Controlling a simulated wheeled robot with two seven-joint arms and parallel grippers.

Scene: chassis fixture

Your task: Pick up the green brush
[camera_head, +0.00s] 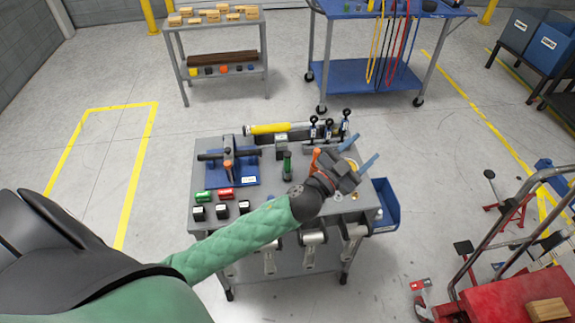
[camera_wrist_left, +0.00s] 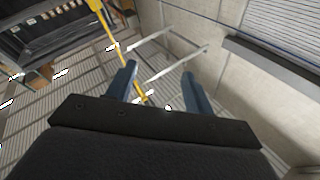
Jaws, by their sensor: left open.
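The green brush appears to be the small upright green piece with a dark lower end (camera_head: 287,165) near the middle of the grey worktable (camera_head: 335,207) in the head view. My left gripper (camera_head: 367,145) is above the right part of the table, to the right of the green piece and apart from it. Its two blue fingers are spread, with nothing between them. In the left wrist view the open fingers (camera_wrist_left: 160,70) point toward the floor and a wall, and no brush shows there. My right gripper is not in view.
A blue fixture plate with black parts (camera_head: 233,172) lies left of the green piece. A blue bin (camera_head: 387,207) hangs at the right.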

